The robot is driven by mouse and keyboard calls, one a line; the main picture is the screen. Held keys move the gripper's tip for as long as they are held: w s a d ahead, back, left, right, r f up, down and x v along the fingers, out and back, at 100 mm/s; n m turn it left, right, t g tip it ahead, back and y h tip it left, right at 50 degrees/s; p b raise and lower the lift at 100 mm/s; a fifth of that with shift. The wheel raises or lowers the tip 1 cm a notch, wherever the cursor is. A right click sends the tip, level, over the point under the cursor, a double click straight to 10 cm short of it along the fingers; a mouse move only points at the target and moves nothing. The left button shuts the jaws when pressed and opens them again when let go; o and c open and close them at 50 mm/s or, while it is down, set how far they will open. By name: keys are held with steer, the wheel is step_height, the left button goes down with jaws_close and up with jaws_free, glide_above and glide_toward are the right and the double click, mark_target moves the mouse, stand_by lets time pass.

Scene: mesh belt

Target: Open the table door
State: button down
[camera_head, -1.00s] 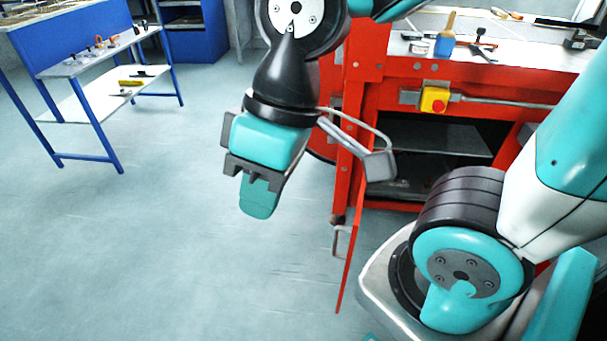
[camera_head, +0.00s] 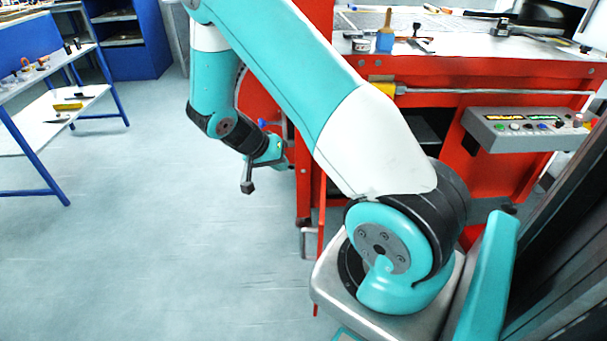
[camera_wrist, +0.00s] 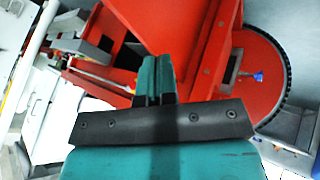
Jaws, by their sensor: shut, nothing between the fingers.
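The red table (camera_head: 480,70) stands at the right with a pale top. Its door (camera_head: 321,235) shows as a thin red panel seen almost edge-on, standing out from the table front, with a small metal handle (camera_head: 305,242) by its lower left. My arm hides much of the opening, where a dark interior shows. My gripper (camera_head: 275,158) hangs left of the table front, apart from the door handle. In the wrist view my gripper's teal fingers (camera_wrist: 155,78) are together and empty, in front of red table parts (camera_wrist: 165,25).
A round red wheel (camera_wrist: 255,78) is on the table's left side. A grey control box (camera_head: 525,128) juts from the table front at the right. A blue-legged bench (camera_head: 40,130) stands at the left. The floor between is clear.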

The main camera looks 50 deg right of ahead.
steer(key=s+d+f, duration=0.5)
steer(key=d+f, duration=0.2)
steer(key=shift+s+d+f+p, duration=0.25)
steer(key=shift+f+p, duration=0.1)
